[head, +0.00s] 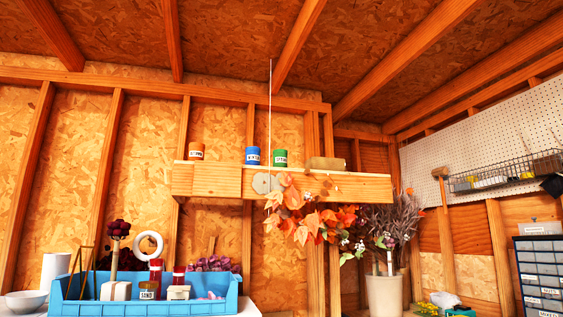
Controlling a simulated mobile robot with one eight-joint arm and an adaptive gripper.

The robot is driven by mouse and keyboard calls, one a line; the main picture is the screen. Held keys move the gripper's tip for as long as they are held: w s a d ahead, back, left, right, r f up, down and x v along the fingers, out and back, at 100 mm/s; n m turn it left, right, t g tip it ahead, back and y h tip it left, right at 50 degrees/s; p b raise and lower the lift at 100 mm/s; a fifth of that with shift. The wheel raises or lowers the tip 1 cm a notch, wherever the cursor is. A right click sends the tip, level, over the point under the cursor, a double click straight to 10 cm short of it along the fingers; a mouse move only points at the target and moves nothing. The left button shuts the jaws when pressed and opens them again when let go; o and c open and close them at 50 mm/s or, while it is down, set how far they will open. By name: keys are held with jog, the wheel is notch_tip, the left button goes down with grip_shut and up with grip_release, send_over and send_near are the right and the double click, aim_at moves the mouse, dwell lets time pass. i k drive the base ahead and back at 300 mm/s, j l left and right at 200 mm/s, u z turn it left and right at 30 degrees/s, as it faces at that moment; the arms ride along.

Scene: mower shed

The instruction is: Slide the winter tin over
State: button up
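Three labelled tins stand upright on a wooden shelf (215,182) on the back wall. The orange tin (196,151) is at the left. The blue tin (253,156) and the green tin (281,158) stand close together near the middle. Their labels are too small to read surely, so I cannot tell which is the winter tin. My gripper is not in view.
A tan block or roll (326,163) lies right of the green tin. Orange leaves (300,212) hang before the shelf. A thin pale rod (270,110) rises near the blue tin. The shelf top between orange and blue tins is clear. A blue tray (150,307) sits below.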

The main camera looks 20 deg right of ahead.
aim_at(252, 153)
jog(key=i+l, duration=0.1)
jog(key=i, duration=1.1)
jog(key=i+l, duration=0.1)
jog(key=i, duration=1.1)
